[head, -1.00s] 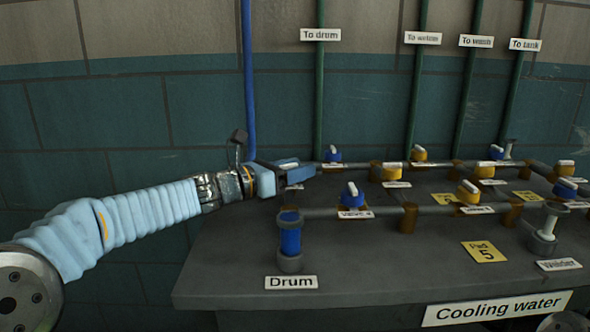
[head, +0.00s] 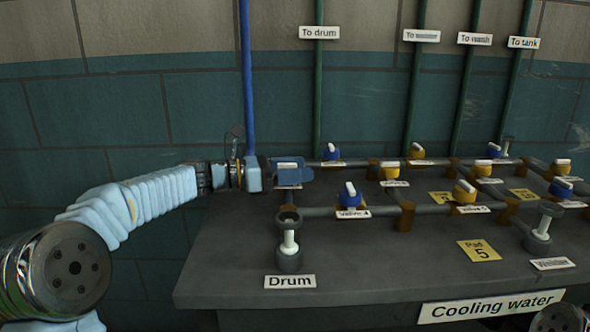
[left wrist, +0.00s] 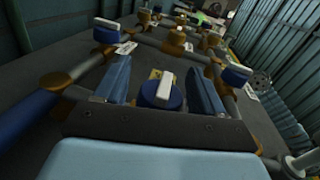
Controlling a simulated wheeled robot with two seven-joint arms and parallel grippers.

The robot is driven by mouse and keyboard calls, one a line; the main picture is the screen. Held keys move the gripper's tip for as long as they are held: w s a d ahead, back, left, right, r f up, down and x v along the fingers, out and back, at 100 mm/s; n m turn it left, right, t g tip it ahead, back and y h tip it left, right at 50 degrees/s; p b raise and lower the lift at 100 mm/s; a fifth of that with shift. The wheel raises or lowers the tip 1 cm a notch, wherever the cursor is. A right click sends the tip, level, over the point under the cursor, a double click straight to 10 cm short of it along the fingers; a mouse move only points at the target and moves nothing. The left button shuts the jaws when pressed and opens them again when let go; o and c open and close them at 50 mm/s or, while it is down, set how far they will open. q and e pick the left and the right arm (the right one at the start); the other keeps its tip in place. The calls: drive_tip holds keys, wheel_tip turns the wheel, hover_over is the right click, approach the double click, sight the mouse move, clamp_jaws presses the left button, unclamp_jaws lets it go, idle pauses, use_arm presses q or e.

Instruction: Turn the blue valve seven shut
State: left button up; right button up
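My left gripper (head: 292,174) is over the far left corner of the grey bench. In the left wrist view its two blue fingers (left wrist: 160,85) are open, one on each side of a blue valve (left wrist: 163,94) with a white bar handle. Gaps show between the fingers and the valve, and I cannot tell if they touch it. In the head view the gripper mostly covers this valve, and its label (head: 288,187) is too small to read. Other blue valves are at the back (head: 331,153), front left (head: 350,193) and right (head: 561,188). My right gripper is not in view.
Grey pipes with yellow valves (head: 465,191) run across the bench (head: 340,262). The Drum stub (head: 290,258) with a white post stands in front of my gripper. A blue pipe (head: 247,80) runs up the wall behind.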

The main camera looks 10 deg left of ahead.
use_arm(q)
drive_tip(key=b+v, duration=0.2)
drive_tip(key=v, duration=1)
drive_tip(key=shift+s+a, duration=0.2)
drive_tip(key=shift+a, duration=0.1)
drive_tip(key=shift+s+a, duration=0.25)
drive_tip(key=shift+a, duration=0.25)
